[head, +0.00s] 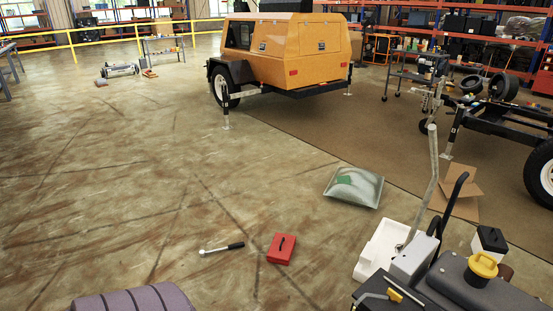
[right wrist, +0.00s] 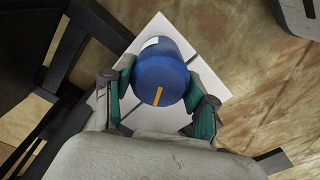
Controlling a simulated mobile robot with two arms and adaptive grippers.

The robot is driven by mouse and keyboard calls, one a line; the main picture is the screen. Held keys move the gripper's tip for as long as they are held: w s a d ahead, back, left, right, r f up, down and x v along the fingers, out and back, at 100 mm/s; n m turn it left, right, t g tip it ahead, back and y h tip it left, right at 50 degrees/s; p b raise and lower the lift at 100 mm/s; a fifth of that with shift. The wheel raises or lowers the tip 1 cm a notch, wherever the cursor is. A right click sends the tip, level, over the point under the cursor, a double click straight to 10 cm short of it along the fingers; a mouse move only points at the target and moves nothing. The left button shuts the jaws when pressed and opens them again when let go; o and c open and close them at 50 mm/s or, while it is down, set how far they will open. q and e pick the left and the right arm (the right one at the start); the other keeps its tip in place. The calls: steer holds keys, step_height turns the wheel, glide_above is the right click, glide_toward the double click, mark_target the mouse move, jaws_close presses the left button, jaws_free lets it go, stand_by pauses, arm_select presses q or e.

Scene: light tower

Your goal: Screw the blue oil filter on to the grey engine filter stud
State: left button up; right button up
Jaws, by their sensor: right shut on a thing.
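The blue oil filter (right wrist: 160,78) shows in the right wrist view, a short blue cylinder with an orange-yellow stripe on the end facing the camera. My right gripper (right wrist: 163,90) is shut on it, with green-padded fingers on both sides. The filter's far end is hidden. In the head view, a dark grey machine body (head: 485,287) with a yellow cap (head: 483,265) stands at the bottom right; I cannot tell whether it is the engine. I cannot make out the grey filter stud in either view. My left gripper is in neither view.
A white panel (right wrist: 152,30) lies behind the filter, beside a dark frame (right wrist: 85,45). An orange trailer unit (head: 285,45) stands farther back.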

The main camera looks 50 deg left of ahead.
steer(key=m, duration=0.3)
steer(key=shift+m, duration=1.1)
steer(key=shift+f, duration=0.1)
steer(key=shift+s+m, duration=0.1)
steer(key=shift+m, duration=1.1)
steer(key=m, duration=0.2)
steer(key=shift+m, duration=0.4)
